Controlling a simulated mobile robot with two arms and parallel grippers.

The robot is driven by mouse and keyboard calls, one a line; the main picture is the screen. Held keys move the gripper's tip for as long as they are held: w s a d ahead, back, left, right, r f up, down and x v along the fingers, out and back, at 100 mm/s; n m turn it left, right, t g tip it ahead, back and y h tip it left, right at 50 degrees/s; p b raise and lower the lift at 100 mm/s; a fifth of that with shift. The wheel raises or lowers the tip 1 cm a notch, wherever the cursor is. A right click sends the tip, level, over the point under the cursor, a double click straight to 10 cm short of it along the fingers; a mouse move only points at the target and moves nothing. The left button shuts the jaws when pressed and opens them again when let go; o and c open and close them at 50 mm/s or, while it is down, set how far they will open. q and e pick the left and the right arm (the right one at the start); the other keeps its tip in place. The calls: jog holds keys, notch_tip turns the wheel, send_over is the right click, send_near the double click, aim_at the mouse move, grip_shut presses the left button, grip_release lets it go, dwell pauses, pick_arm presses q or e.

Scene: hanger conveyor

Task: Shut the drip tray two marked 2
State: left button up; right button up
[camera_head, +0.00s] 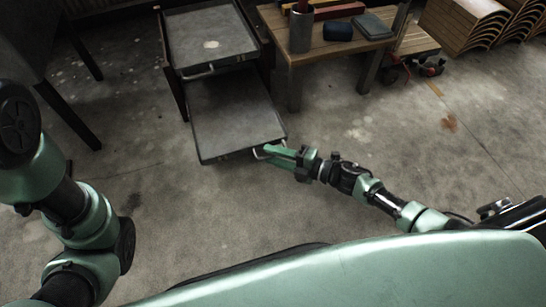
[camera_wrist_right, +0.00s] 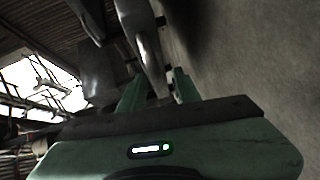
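A dark cabinet holds two grey trays that are pulled out. The lower tray (camera_head: 232,118) sticks out furthest, and the upper tray (camera_head: 208,38) is above and behind it. I cannot read a number 2 on either. My right gripper (camera_head: 268,152) is at the front right corner of the lower tray, by a pale curved handle. In the right wrist view my green fingers (camera_wrist_right: 156,91) are apart, with a grey metal bar (camera_wrist_right: 146,45) beyond and between them. Contact with it is unclear. My left arm shows at the left edge, but its gripper is out of view.
A wooden table (camera_head: 332,48) right of the cabinet carries a metal cup (camera_head: 301,30), a dark blue item (camera_head: 338,31) and a grey case (camera_head: 373,26). Stacked curved wooden pieces (camera_head: 462,22) stand at the back right. The concrete floor before the trays is clear.

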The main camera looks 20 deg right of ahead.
jog(key=shift+w+a, duration=0.1)
grip_shut()
dwell(1.4)
